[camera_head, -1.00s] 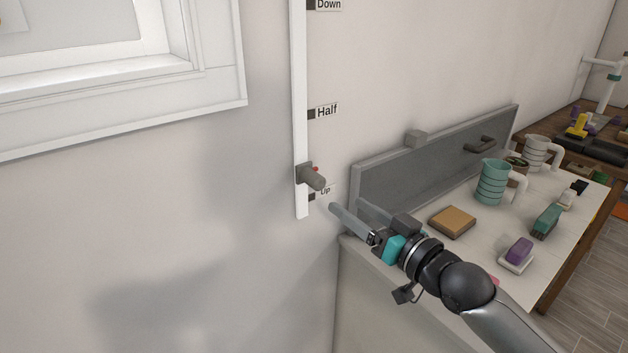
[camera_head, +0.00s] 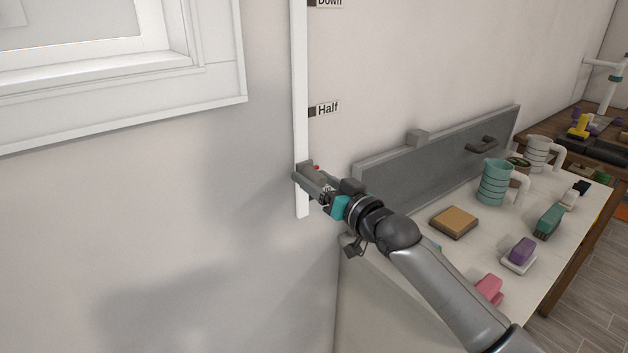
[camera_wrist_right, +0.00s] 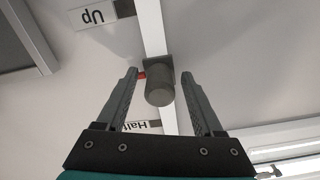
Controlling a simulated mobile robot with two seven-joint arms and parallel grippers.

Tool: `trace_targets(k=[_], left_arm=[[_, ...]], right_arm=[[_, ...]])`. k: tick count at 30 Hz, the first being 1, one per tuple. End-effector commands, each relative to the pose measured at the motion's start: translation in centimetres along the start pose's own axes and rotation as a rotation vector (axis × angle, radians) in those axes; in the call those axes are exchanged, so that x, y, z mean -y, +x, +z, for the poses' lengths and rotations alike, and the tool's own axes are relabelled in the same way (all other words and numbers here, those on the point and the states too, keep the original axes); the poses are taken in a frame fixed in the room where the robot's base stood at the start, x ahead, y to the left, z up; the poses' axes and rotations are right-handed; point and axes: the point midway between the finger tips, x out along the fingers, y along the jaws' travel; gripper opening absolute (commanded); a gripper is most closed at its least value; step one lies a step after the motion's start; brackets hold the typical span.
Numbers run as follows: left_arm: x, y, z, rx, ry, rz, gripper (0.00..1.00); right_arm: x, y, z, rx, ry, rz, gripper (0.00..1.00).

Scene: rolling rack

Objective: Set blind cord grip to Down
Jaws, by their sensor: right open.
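The blind cord grip is a grey cylindrical knob (camera_wrist_right: 159,88) on a white vertical rail (camera_head: 301,100). In the head view it sits near the rail's lower end, well below the Half label (camera_head: 328,108) and the Down label (camera_head: 328,3). My right gripper (camera_head: 308,178) is at the knob. In the right wrist view its open fingers (camera_wrist_right: 160,90) stand on either side of the knob, with a gap visible. My left gripper is not in view.
A counter (camera_head: 400,225) to the right holds a teal mug (camera_head: 493,183), a sponge-like block (camera_head: 454,221) and several brushes. A grey back panel (camera_head: 440,150) rises along the wall. A window frame (camera_head: 120,110) is at upper left.

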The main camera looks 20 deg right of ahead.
Motion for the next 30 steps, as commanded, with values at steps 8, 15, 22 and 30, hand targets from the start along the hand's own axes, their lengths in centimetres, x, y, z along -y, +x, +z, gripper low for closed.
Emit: trace_targets(k=[8, 15, 22, 30], left_arm=[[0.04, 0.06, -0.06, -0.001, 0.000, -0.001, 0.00], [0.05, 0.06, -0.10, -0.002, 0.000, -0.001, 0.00], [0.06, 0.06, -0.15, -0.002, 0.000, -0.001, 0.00], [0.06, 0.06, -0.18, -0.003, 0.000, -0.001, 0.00]], right_arm=[[0.01, 0.48, -0.04, 0.000, 0.000, 0.000, 0.69], [0.00, 0.45, -0.02, 0.000, 0.000, 0.000, 0.54], [0.01, 0.44, -0.01, 0.000, 0.001, 0.000, 0.28], [0.02, 0.43, 0.01, 0.000, 0.001, 0.000, 0.00]])
